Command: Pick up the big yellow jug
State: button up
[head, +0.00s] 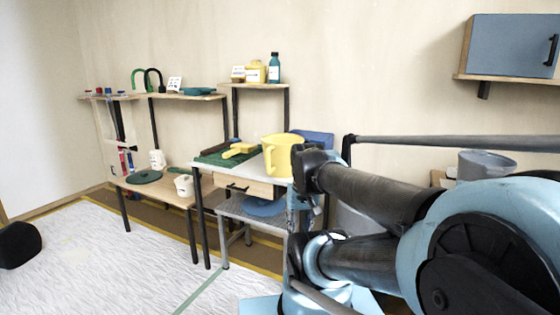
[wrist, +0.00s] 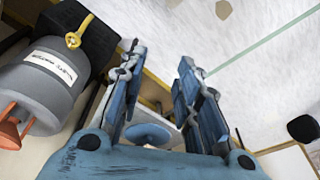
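The big yellow jug (head: 282,152) stands upright on the light-topped work table (head: 212,170) in the head view, near its right end. Its handle shows on the left side. My dark arm links are close to its right in the picture. I cannot make out the jug in the wrist view. My gripper (wrist: 160,58) is open in the wrist view, its two blue fingers wide apart with nothing held between them. In the head view my arm hides the gripper's fingertips.
A yellow brush-like tool (head: 240,150) lies on a green mat left of the jug. In the wrist view a grey labelled canister (wrist: 45,85) and a black box (wrist: 78,32) are left of my gripper. White-covered floor (head: 110,260) is open.

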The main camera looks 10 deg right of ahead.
jog(key=w+r+m+y, duration=0.2)
jog(key=w+r+m, duration=0.8)
jog(key=w+r, duration=0.65)
jog(key=m+y, duration=0.2)
jog(key=m, duration=0.8)
send_near(286, 147)
jog(key=shift+t, duration=0.3)
jog(key=x, duration=0.9)
jog(key=shift+w+a+f, duration=0.15)
jog(key=shift+a, duration=0.1)
jog(key=shift+x, duration=2.75)
jog(key=shift+c, duration=0.6)
grip_shut()
